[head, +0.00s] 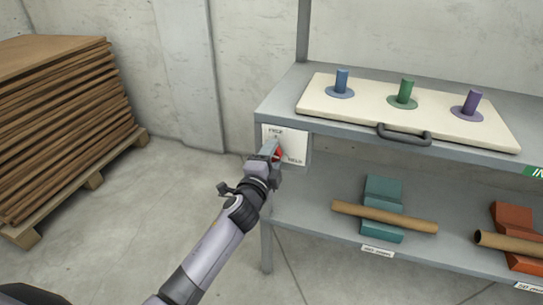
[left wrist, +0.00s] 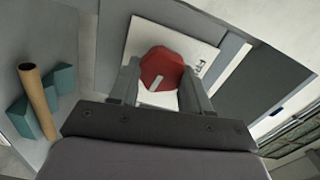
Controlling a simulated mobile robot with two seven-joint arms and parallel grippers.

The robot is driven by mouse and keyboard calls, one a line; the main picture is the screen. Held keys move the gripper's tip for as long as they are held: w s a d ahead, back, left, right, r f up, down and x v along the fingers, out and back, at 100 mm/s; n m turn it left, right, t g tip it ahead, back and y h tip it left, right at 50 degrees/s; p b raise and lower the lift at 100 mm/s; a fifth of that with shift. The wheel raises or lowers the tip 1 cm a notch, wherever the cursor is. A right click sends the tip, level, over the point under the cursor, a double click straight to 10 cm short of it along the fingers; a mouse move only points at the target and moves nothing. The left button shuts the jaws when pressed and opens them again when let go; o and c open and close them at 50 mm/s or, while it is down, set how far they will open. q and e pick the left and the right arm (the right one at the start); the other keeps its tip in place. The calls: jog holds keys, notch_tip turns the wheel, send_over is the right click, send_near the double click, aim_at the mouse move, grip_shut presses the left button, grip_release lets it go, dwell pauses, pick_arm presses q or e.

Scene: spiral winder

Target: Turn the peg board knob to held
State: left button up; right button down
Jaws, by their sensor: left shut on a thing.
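The peg board knob is red with a pale pointer mark and sits on a white labelled plate (head: 295,146) at the left end of the shelf's upper front edge. In the left wrist view the knob (left wrist: 161,68) lies between the two fingers of my left gripper (left wrist: 158,85), which is shut on it. In the head view the left gripper (head: 269,154) covers most of the knob; only a bit of red shows. The cream peg board (head: 360,108) lies on the upper shelf with blue, green and purple pegs and a dark handle. My right gripper is not in view.
The lower shelf (head: 320,222) holds teal and orange-red blocks with brown tubes across them. A pallet of stacked brown sheets (head: 70,120) stands at the left. The floor (head: 170,190) between the pallet and shelf is clear.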

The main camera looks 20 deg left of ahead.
pick_arm(q)
jog(key=shift+m, duration=2.2)
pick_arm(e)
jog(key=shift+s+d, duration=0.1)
pick_arm(q)
jog(key=o, duration=1.1)
jog(key=shift+c, duration=0.2)
jog(key=shift+f, duration=0.1)
jog(key=s+p, duration=0.1)
jog(key=s, duration=0.6)
jog(key=shift+a+p, duration=0.15)
jog(key=shift+p, duration=0.15)
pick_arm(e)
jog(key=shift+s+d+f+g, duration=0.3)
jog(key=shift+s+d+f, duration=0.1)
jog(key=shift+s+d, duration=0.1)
